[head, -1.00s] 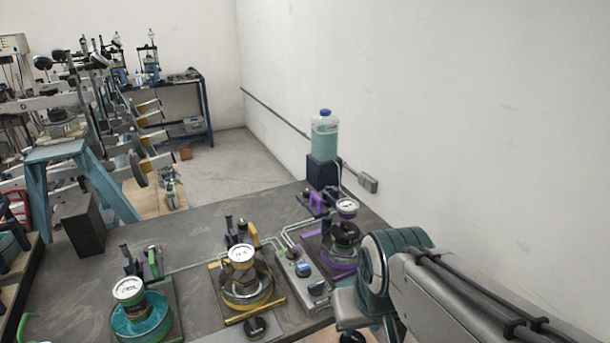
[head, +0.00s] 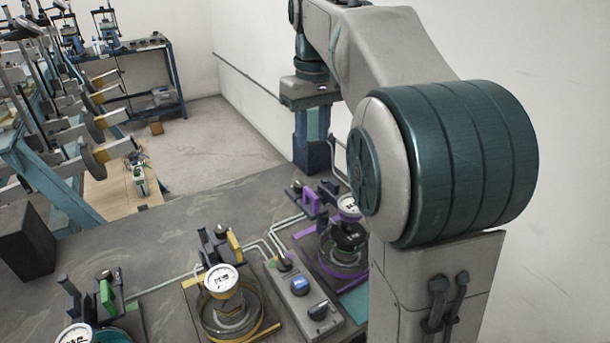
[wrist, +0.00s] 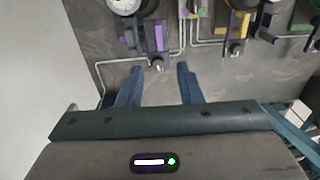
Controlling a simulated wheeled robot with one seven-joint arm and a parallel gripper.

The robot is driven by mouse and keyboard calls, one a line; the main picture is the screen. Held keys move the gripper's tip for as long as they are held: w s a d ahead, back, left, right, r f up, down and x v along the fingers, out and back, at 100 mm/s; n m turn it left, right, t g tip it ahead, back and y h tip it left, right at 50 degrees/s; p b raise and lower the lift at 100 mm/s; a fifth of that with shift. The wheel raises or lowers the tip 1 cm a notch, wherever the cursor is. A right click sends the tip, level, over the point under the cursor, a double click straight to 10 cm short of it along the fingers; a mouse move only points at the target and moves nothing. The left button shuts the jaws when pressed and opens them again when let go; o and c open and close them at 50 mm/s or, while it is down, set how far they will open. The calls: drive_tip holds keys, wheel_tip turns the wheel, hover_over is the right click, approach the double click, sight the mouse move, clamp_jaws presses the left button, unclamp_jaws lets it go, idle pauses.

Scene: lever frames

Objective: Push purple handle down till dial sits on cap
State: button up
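The purple handle (head: 310,202) stands up at the back of the purple-trimmed fixture in the head view. It also shows as a purple strip in the wrist view (wrist: 159,37). The fixture's white-faced dial (head: 349,205) is above a dark round cap (head: 348,237), and a gap seems to show between them. The dial is partly cut off at the top of the wrist view (wrist: 125,4). My gripper (head: 313,165) points down, behind and above the handle, not touching it.
A yellow fixture (head: 222,282) and a green-handled fixture (head: 106,293) stand to the left on the same grey table. A grey control box (head: 300,290) with knobs is beside the purple fixture. Thin pipes run across the tabletop. A white wall (wrist: 35,70) is close by.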

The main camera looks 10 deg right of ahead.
approach(311, 192)
wheel_tip(311, 192, down, 8)
idle(0.5)
drive_tip(key=shift+b, duration=0.3)
clamp_jaws()
